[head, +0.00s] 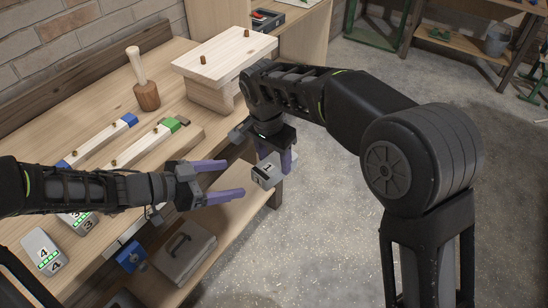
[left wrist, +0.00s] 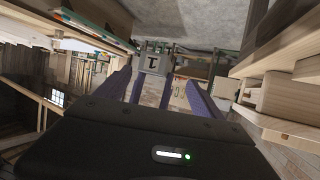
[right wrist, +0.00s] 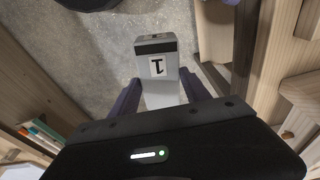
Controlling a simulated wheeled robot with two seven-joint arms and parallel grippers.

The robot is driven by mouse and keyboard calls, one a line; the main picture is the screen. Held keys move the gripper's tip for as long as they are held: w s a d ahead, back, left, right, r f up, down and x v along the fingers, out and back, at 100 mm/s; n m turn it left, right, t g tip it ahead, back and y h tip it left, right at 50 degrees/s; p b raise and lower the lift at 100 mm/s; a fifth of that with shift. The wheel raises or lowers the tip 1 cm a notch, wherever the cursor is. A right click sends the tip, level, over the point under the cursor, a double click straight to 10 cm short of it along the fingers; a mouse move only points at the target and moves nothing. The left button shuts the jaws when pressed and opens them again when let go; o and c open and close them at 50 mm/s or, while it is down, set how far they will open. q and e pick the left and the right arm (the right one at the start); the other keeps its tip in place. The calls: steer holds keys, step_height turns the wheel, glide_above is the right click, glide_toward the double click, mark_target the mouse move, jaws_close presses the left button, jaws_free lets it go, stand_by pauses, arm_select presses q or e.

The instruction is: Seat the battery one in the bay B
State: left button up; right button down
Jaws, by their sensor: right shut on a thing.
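Battery one (head: 265,174), a grey block with a black "1" on a white label, hangs in the air beyond the bench's front edge. My right gripper (head: 275,160) is shut on it; the right wrist view shows the battery (right wrist: 155,95) between the fingers. My left gripper (head: 233,178) is open and empty, its fingers pointing at the battery with a small gap. In the left wrist view battery one (left wrist: 153,64) shows beyond the open fingers. I cannot make out a bay marked B in any view.
Battery four (head: 44,252) lies on the wooden bench (head: 190,120), near battery three (head: 84,222), partly behind my left arm. A mallet (head: 145,88), blue-ended bar (head: 98,140), green-ended bar (head: 150,142) and plank block (head: 222,58) are on top. A grey case (head: 186,252) lies below.

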arm_select(q)
steer(key=shift+v, duration=1.8)
steer(key=shift+d+f, duration=0.1)
steer(key=shift+d, duration=0.05)
steer(key=s+d+f+n+y, duration=0.15)
steer(key=d+f+n, duration=0.25)
steer(key=f, duration=0.5)
steer(key=s+d+f+n+y, duration=0.15)
steer(key=d+f+n, duration=0.3)
steer(key=f, duration=0.55)
arm_select(e)
steer(key=shift+w, duration=0.1)
arm_select(q)
steer(key=s+a+f+n+g+y, duration=0.2)
steer(key=s+f+n, duration=0.1)
steer(key=s+f, duration=0.4)
steer(key=s+a+f+n+g+y, duration=0.2)
steer(key=s+f+n+g, duration=0.1)
steer(key=s+f, duration=0.4)
steer(key=s, duration=0.3)
steer(key=shift+a+f+y, duration=0.15)
steer(key=shift+a+y, duration=0.1)
steer(key=shift+y, duration=0.15)
